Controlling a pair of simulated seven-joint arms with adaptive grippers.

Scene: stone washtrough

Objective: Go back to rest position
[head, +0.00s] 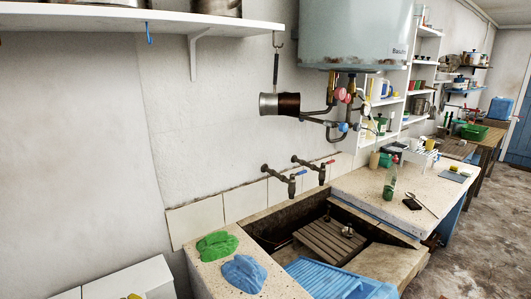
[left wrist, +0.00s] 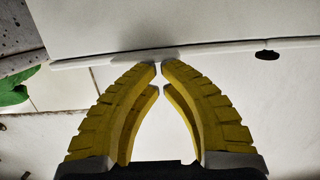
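In the left wrist view my left gripper (left wrist: 160,72) has yellow ridged fingers whose tips come together with almost no gap. Nothing is seen held between them. A pale panel or surface with a white edge strip (left wrist: 215,46) lies beyond the fingertips; I cannot tell how far away it is. A green piece (left wrist: 14,88) shows at the left edge of that view. My right gripper is in neither view.
The stone trough (head: 283,221) holds a wooden slatted board (head: 327,241). Green (head: 217,245) and blue (head: 243,273) cloth-like items lie on its left ledge. A white box (head: 132,281) stands at lower left. A shelf (head: 130,17) and water heater (head: 355,35) hang above.

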